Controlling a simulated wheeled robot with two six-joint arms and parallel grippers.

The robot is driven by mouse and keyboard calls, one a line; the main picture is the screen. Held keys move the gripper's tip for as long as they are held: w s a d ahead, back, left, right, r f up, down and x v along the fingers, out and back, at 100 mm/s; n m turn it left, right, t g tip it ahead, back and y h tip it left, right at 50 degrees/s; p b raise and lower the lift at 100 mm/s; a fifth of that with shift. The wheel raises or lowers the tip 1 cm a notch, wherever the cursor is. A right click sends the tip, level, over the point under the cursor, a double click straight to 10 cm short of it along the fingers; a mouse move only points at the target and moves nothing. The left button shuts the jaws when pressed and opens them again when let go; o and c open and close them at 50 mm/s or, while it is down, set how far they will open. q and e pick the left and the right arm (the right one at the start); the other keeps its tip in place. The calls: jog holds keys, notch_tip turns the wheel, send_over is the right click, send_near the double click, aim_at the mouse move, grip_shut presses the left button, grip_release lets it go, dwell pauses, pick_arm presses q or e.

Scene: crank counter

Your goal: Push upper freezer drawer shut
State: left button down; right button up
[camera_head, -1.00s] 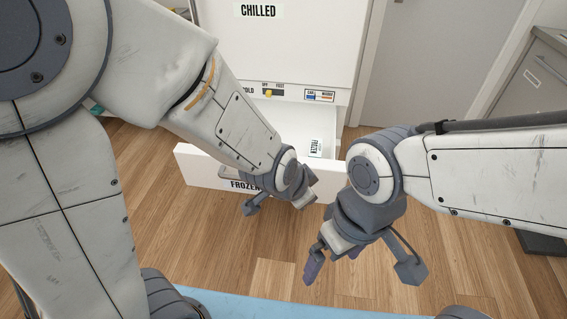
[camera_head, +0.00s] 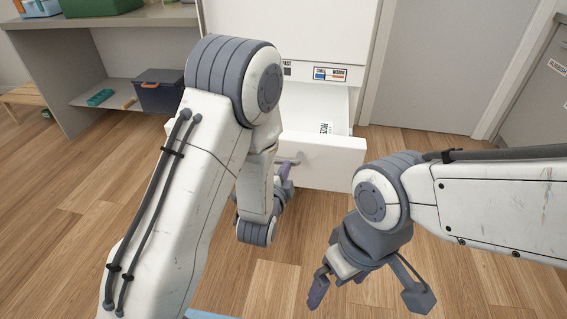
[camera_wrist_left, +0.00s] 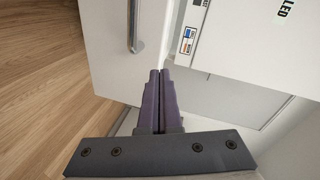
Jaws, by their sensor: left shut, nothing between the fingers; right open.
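The white freezer drawer (camera_head: 335,155) stands pulled out from the cabinet, with a grey bar handle (camera_head: 290,160) on its front. In the left wrist view the handle (camera_wrist_left: 134,28) shows on the drawer front (camera_wrist_left: 108,60). My left gripper (camera_head: 287,172) is at the drawer's front near the handle, partly hidden by its own arm. Its purple fingers (camera_wrist_left: 159,75) are shut and empty, close to the edge of the drawer front; I cannot tell if they touch it. My right gripper (camera_head: 335,290) is open and empty, in front of the drawer and to the right.
The white cabinet (camera_head: 300,30) rises behind the drawer, with a switch label (camera_head: 330,73). A labelled item (camera_head: 326,129) shows inside the drawer. A grey door (camera_head: 450,60) is at the right. A shelf unit with a dark bin (camera_head: 160,92) stands left. Wooden floor is clear around.

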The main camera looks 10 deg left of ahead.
pick_arm(q)
notch_tip(320, 180, down, 4)
jog(key=a+m+t+b, duration=0.2)
jog(key=a+b, duration=0.1)
jog(key=y+b, duration=0.1)
jog(key=b, duration=0.3)
send_near(285, 142)
jog(key=shift+t, duration=0.3)
jog(key=w, duration=0.6)
jog(key=shift+w+f, duration=0.1)
jog(key=shift+f, duration=0.3)
jog(key=shift+w, duration=0.3)
pick_arm(e)
notch_tip(285, 142, down, 9)
jog(key=shift+r, duration=0.15)
pick_arm(q)
jog(key=shift+w, duration=0.15)
